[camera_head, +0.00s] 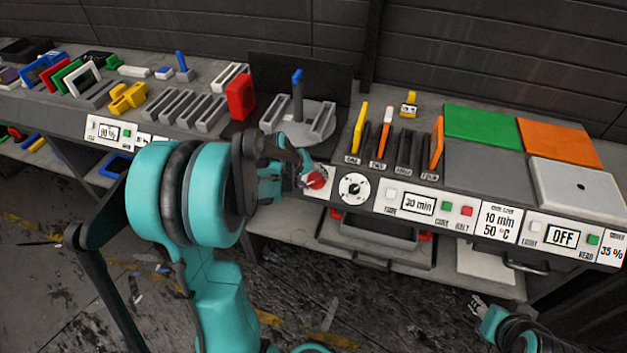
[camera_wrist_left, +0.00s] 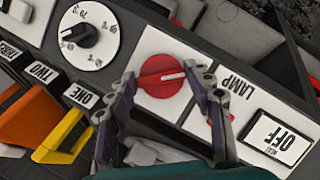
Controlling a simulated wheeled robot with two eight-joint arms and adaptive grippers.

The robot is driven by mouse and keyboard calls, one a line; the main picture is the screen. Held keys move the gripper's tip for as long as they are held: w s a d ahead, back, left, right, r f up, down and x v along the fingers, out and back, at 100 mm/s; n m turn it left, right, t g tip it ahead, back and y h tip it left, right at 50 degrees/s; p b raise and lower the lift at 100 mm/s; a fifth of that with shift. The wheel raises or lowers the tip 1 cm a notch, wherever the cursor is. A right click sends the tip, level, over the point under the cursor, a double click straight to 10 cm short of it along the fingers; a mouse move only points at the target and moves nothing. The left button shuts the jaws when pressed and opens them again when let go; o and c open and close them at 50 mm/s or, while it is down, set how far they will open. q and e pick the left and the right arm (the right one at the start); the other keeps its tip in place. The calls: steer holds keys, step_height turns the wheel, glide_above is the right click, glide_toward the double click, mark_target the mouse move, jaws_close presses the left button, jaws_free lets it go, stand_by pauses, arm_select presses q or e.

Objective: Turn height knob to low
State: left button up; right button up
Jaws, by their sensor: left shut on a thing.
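A round red knob (camera_head: 317,181) with a white pointer mark sits on a white plate on the sloped front panel. In the left wrist view the knob (camera_wrist_left: 160,78) shows between my two fingertips, and its white mark points right, toward the LAMP label. My left gripper (camera_head: 304,173) is shut on this red knob; it also shows in the left wrist view (camera_wrist_left: 163,84). I cannot read any height label. A black dial (camera_head: 354,187) on a white plate is beside it; it also shows in the left wrist view (camera_wrist_left: 79,35). My right gripper (camera_head: 478,305) is low at right, its fingers too small to judge.
The panel holds a display reading 30 min (camera_head: 419,204) and one reading OFF (camera_head: 563,238). Yellow and orange slabs stand in numbered slots behind. A grey round stand (camera_head: 318,118) with a blue-topped post and a red block (camera_head: 240,97) are behind my left gripper.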

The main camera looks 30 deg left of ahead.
arm_select(q)
steer(key=n+t+b, duration=0.1)
steer(key=n, duration=0.2)
steer(key=shift+s+f+h, duration=0.1)
steer(key=shift+f+h, duration=0.05)
steer(key=shift+h, duration=0.25)
steer(key=n+t+b, duration=0.1)
steer(key=n, duration=0.3)
steer(key=shift+t, duration=0.3)
steer(key=shift+n, duration=0.3)
steer(key=o, duration=1.1)
steer(key=shift+o, duration=0.2)
steer(key=shift+s+a, duration=0.1)
steer(key=v, duration=1.2)
steer(key=shift+a, duration=0.15)
